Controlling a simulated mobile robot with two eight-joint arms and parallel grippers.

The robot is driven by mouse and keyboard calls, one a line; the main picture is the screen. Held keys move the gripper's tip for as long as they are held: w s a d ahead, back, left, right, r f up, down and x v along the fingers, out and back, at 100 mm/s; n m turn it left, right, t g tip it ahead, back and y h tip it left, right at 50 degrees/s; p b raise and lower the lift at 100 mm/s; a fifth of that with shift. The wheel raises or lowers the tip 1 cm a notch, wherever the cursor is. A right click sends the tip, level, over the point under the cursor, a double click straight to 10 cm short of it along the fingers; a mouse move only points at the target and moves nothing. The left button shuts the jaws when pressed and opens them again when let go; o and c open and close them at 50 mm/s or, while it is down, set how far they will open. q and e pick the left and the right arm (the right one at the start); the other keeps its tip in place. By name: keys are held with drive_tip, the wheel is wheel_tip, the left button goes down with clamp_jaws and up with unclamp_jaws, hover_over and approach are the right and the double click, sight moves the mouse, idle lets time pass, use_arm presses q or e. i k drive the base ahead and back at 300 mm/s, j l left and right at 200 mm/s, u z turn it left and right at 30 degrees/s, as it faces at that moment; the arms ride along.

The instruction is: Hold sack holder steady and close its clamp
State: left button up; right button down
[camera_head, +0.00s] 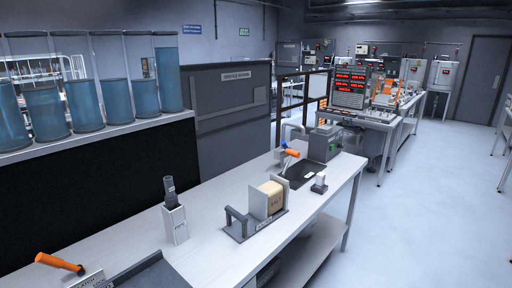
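The sack holder stands on the white bench in the middle of the view. It has a grey base plate (246,231) and an upright grey panel (257,203). A tan, block-shaped sack (274,201) with faint lettering sits against the panel. A dark grey U-shaped bar (236,219), which looks like the clamp, stands at the left end of the base plate, apart from the sack. I cannot tell exactly how the clamp is set. Neither of my grippers shows in this view.
On the bench (215,250), a white stand with a dark tube (174,212) is to the left. A small white block (319,184), a black mat (308,171), an orange-handled tool (291,153) and a grey box (323,145) are beyond. Another orange handle (60,262) is at lower left.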

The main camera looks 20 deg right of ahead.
sight(295, 155)
drive_tip(key=i+l+u, duration=0.2)
drive_tip(key=l+u, duration=0.15)
drive_tip(key=l, duration=0.3)
drive_tip(key=l+u, duration=0.2)
drive_tip(key=l, duration=0.15)
drive_tip(key=i+l+u, duration=0.1)
drive_tip(key=l, duration=0.6)
drive_tip(key=i+l, duration=0.15)
drive_tip(key=l, duration=0.6)
drive_tip(key=i+l+u, duration=0.15)
drive_tip(key=l, duration=0.55)
drive_tip(key=k, duration=0.05)
